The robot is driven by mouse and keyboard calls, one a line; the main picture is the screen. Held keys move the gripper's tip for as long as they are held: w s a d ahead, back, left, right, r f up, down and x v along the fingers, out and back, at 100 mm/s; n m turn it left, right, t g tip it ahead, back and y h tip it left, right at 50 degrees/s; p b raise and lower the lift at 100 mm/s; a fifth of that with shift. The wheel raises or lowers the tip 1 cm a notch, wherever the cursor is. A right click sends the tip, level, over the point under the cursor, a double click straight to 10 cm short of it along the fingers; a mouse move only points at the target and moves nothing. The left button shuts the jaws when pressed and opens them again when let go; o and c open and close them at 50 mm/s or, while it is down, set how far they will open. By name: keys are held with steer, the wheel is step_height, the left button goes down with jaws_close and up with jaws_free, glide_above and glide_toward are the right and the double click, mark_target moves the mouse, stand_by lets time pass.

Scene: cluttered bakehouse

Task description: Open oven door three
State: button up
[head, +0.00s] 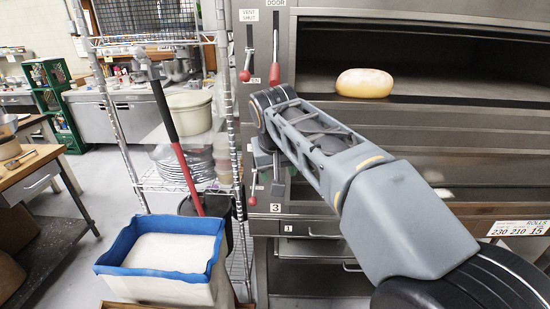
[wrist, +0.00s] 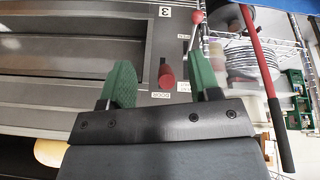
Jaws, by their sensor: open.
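In the wrist view, which is upside down, a red-knobbed lever (wrist: 166,73) beside an upside-down DOOR label shows between the green fingers of my gripper (wrist: 162,72). The fingers are apart and I see no grip on the knob; whether either finger touches it I cannot tell. The number 3 plate (wrist: 165,11) is on the same panel, and it also shows in the head view (head: 276,208). The deck front (wrist: 60,58) beside this panel looks shut. In the head view my gripper (head: 275,180) is at the panel, and the arm hides the door lever and much of the deck.
The deck above stands open with a round loaf (head: 365,83) inside. A second red-knobbed lever (head: 252,201) is left of my gripper. A wire rack (head: 228,120), a red-handled tool (head: 186,165) and a blue-rimmed bin (head: 165,250) crowd the left side.

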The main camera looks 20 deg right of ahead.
steer(key=w+a+r+m+p, duration=0.1)
steer(key=w+r, duration=0.4)
steer(key=r, duration=0.2)
steer(key=shift+h, duration=0.4)
steer(key=x, duration=1.2)
steer(key=shift+w+d+f, duration=0.2)
steer(key=shift+f, duration=0.1)
jaws_close()
